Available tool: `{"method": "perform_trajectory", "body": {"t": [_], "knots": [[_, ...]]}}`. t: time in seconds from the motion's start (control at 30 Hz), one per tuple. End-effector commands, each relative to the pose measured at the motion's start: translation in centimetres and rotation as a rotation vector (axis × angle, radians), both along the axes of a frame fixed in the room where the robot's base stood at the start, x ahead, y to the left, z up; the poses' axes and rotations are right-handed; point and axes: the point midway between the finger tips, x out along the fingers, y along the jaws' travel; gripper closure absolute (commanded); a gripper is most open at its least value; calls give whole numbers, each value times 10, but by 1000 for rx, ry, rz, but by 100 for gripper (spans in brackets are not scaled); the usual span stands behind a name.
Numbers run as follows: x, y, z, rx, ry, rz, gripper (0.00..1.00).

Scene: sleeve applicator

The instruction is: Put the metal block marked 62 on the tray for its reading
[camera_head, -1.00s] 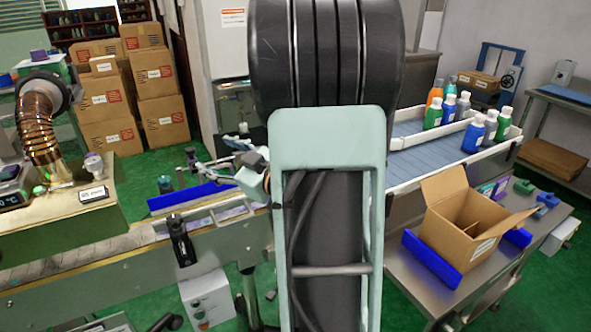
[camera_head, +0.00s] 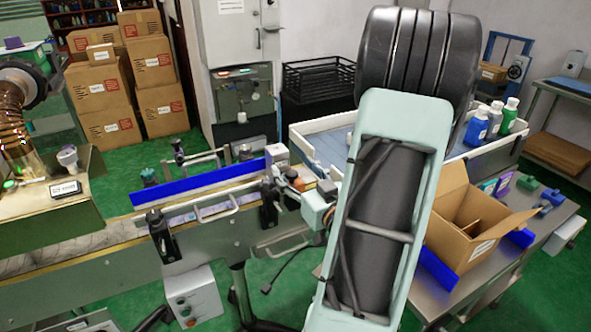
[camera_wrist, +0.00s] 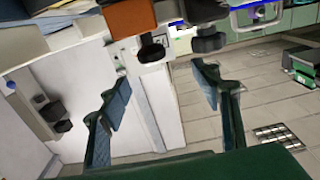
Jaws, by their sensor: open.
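My gripper (camera_wrist: 162,95) is open and empty in the wrist view, its two blue-padded fingers wide apart over a pale wall and tiled floor. No metal block marked 62 can be made out in either view. I cannot pick out the reading tray either. In the head view my own arm covers the middle right, and the gripper does not show there.
A conveyor with a blue guide rail (camera_head: 200,184) runs across the left. An open carton (camera_head: 462,222) stands on a steel table at right, near several bottles. Cartons (camera_head: 155,68) are stacked behind. In the wrist view, black knobs (camera_wrist: 152,49) hang close above the fingers.

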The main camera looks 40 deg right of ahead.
Motion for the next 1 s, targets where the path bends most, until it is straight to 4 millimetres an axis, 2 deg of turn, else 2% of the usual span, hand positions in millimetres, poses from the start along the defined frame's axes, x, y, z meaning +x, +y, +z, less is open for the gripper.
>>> {"method": "perform_trajectory", "body": {"t": [0.17, 0.27, 0.7, 1.0], "knots": [[5, -1, -1, -3, 1, 1, 42], [17, -3, -3, -5, 0, 4, 42], [89, -21, 0, -1, -1, 2, 42], [106, -25, 0, -1, 1, 1, 42]]}}
